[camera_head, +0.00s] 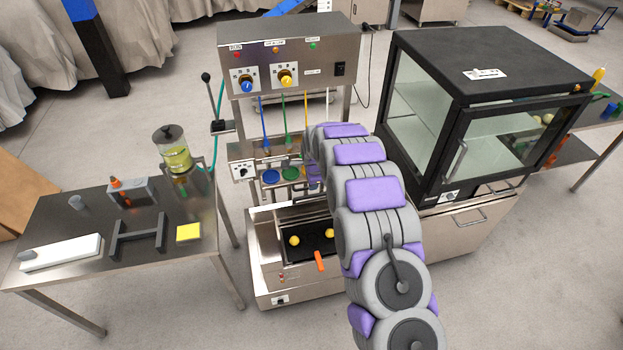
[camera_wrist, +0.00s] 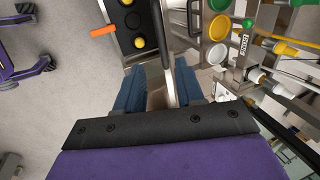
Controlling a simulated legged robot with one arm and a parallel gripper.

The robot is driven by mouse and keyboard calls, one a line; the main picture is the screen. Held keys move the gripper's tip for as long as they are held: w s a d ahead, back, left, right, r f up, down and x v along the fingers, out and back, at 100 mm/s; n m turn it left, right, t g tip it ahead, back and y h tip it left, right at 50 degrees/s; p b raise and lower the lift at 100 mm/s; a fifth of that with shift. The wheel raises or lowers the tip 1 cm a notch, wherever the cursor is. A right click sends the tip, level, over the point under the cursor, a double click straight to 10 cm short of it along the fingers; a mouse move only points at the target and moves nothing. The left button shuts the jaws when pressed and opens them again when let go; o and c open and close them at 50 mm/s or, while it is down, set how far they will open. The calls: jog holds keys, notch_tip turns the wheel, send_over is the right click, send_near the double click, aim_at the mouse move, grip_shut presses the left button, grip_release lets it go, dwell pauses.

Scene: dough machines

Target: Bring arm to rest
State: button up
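My arm (camera_head: 372,205) rises from the bottom right of the head view and reaches forward over the dough machine (camera_head: 285,45). My gripper is hidden behind the arm there. In the wrist view my gripper (camera_wrist: 159,78) shows two dark blue fingers set apart. A steel edge of the machine shows in the gap between them, and I see nothing held. Below the gripper is a black tray (camera_head: 308,243) with yellow balls and an orange handle (camera_head: 319,261); the tray also shows in the wrist view (camera_wrist: 125,47).
A steel table (camera_head: 85,215) with a jar (camera_head: 175,150) and tools stands to the left. A black glass-fronted cabinet (camera_head: 480,100) stands close to the right of my arm. Coloured cups and tubes (camera_wrist: 225,40) lie right of the gripper. Open floor shows at the front.

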jog(key=shift+r, duration=0.1)
jog(key=s+d+r+n+g+b, duration=0.1)
jog(key=s+d+r+n, duration=0.35)
jog(key=s+r, duration=0.55)
jog(key=s+d+r+n+g+b, duration=0.1)
jog(key=s+d+r+n+g, duration=0.3)
jog(key=s+r, duration=0.6)
jog(key=s+d+n, duration=0.3)
jog(key=s+d, duration=0.1)
jog(key=s, duration=1.3)
jog(key=s+d+r+n+h+b, duration=0.1)
jog(key=s+d+n, duration=0.2)
jog(key=s, duration=1.5)
jog(key=shift+d+r, duration=0.2)
jog(key=shift+d, duration=0.45)
